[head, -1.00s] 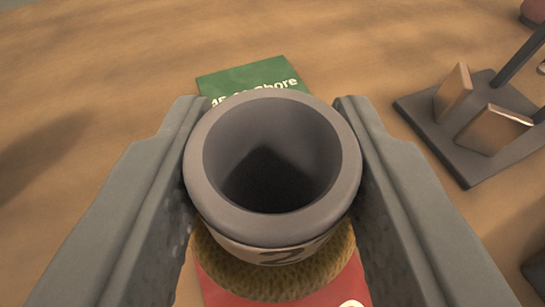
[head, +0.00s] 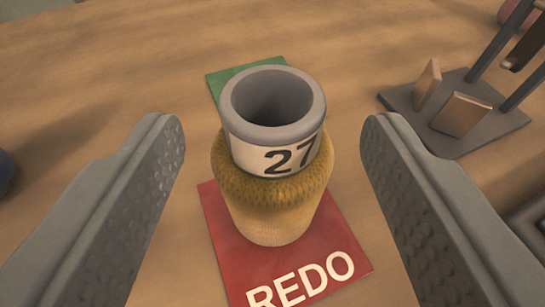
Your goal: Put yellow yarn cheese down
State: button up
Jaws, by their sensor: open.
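The yellow yarn cheese (head: 272,190) stands upright on the table, a yellow yarn body with a grey open-topped tube and a white band marked 27 at its top. Its base is on a red card (head: 325,255) lettered REDO, near the card's far edge. My gripper (head: 270,150) is open, with one grey jaw on each side of the cheese and a clear gap on both sides. The jaws hold nothing.
A green card (head: 228,82) lies behind the cheese, partly hidden by it. A dark grey stand (head: 470,135) with upright posts and tan blocks is at the right. A dark blue thing (head: 5,172) shows at the left edge. The wooden table (head: 110,75) is clear at the back left.

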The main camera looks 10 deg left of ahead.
jog(key=v, duration=0.8)
jog(key=s+r+m+t+h, duration=0.1)
jog(key=s+r+h, duration=0.1)
jog(key=s+r, duration=0.6)
jog(key=s+r+m+t+h, duration=0.1)
jog(key=s+r+t, duration=0.1)
jog(key=s+r, duration=0.6)
jog(key=s+a, duration=0.2)
jog(key=s, duration=2.3)
jog(key=shift+a+f+m+h, duration=0.3)
jog(key=shift+a+f+m, duration=0.1)
jog(key=shift+f, duration=0.05)
